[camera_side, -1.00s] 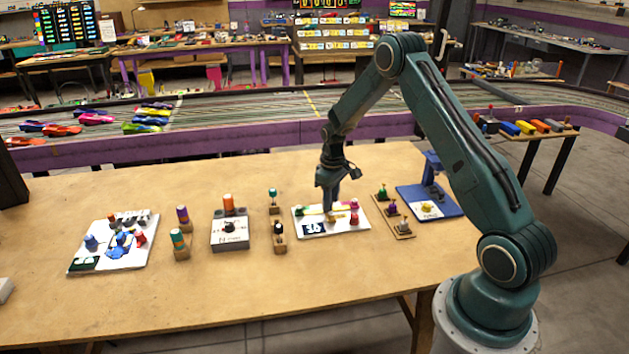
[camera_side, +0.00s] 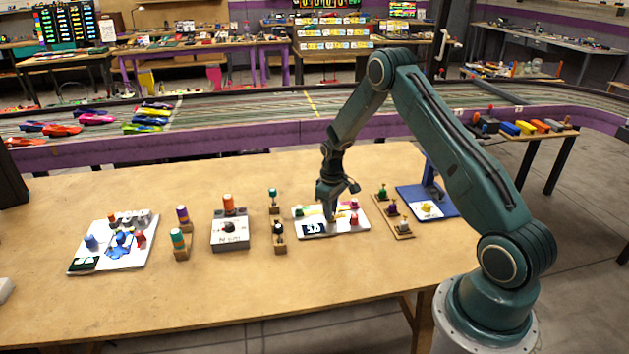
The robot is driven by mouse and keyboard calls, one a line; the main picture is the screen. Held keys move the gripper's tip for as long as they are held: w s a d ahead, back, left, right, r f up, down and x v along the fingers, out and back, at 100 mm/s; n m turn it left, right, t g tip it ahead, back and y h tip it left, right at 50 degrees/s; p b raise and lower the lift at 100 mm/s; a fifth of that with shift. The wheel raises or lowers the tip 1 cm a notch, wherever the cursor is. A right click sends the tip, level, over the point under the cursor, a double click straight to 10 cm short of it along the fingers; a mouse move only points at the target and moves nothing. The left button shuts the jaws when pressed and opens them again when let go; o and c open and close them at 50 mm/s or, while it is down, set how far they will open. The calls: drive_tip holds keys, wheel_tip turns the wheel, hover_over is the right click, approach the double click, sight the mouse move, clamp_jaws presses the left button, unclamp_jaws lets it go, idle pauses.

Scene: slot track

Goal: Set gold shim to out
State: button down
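My gripper (camera_side: 331,217) points down at the white board (camera_side: 350,228) in the middle right of the table. Its fingertips are at or just above the board; contact is unclear, and so is whether they are open or shut. A yellow-gold strip (camera_side: 311,211) shows on the board beside the fingers, partly hidden by them. Another small yellow-gold piece (camera_side: 427,207) sits on a white card on the blue stand (camera_side: 447,211) to the right. I cannot tell for sure which of these is the gold shim. No out marking is readable.
Red-pink pegs (camera_side: 354,219) stand on the board's right side. A small peg rack (camera_side: 393,215) lies close to its right, and two small peg stands (camera_side: 279,236) to its left. A grey-white box (camera_side: 229,232) and another white board (camera_side: 84,247) are further left.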

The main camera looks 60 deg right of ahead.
drive_tip(key=shift+a, duration=0.1)
drive_tip(key=shift+s+a, duration=1.55)
drive_tip(key=c, duration=1.6)
unclamp_jaws()
drive_tip(key=shift+s, duration=0.1)
drive_tip(key=shift+d+r, duration=0.1)
drive_tip(key=shift+r, duration=0.65)
wheel_tip(320, 180, up, 12)
drive_tip(key=shift+r, duration=0.15)
